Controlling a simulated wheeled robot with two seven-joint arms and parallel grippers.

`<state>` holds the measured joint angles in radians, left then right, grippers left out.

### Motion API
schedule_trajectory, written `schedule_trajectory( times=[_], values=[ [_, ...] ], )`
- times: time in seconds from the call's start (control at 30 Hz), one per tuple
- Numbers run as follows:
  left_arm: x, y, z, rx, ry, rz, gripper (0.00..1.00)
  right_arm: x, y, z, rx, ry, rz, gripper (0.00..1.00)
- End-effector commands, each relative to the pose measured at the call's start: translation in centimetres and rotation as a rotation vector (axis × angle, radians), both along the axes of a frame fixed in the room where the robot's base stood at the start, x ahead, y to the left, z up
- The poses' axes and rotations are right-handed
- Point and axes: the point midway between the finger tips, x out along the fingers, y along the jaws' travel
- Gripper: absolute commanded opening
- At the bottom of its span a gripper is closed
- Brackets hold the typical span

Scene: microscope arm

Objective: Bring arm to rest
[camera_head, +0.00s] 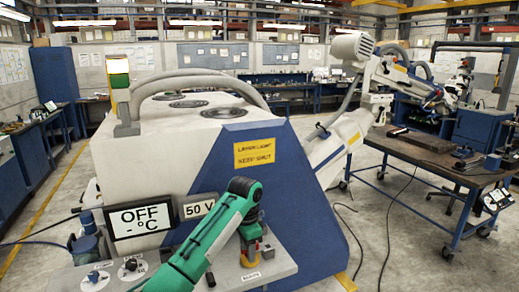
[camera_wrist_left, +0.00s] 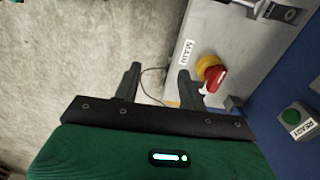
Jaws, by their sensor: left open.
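A white jointed arm (camera_head: 345,135) rises at a slant from the right side of a blue and white machine (camera_head: 215,145) and reaches to the right at its top. The machine has a display (camera_head: 140,219) reading "OFF -°C" and a "50 V" sign (camera_head: 198,208). My left gripper (camera_head: 250,250) points down over the grey front panel. In the left wrist view my left gripper (camera_wrist_left: 159,70) has its two dark fingers apart with nothing held. A red-handled switch on a yellow disc (camera_wrist_left: 210,72), labelled "MAIN", lies by the right finger; contact cannot be told. My right gripper is not in view.
A green "READY" button (camera_wrist_left: 295,118) sits on the blue face. A dark workbench (camera_head: 425,150) with parts stands at the right. Cables lie on the floor. Blue cabinets line the left.

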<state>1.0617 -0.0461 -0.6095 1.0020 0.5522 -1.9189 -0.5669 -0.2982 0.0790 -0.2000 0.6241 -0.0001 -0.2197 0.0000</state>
Motion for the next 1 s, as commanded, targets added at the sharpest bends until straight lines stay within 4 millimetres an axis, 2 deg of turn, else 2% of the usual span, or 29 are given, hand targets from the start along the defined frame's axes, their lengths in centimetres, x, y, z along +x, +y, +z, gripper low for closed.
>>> schedule_trajectory(
  times=[0.1,0.27,0.47,0.7,1.0],
  values=[
    [-0.7,0.0,-1.6,-0.013,0.0,0.013,0.42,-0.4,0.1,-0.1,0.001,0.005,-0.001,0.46],
    [-1.9,-0.1,-3.8,-0.036,-0.004,0.032,0.42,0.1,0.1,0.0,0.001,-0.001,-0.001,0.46],
    [-4.3,0.0,-7.3,-0.076,-0.011,0.074,0.42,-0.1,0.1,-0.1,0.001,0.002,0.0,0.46],
    [-9.7,1.1,-13.3,-0.145,-0.027,0.184,0.42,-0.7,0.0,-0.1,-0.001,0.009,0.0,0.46],
    [-17.9,4.2,-18.9,-0.214,-0.059,0.373,0.42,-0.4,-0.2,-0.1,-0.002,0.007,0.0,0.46]
  ],
)
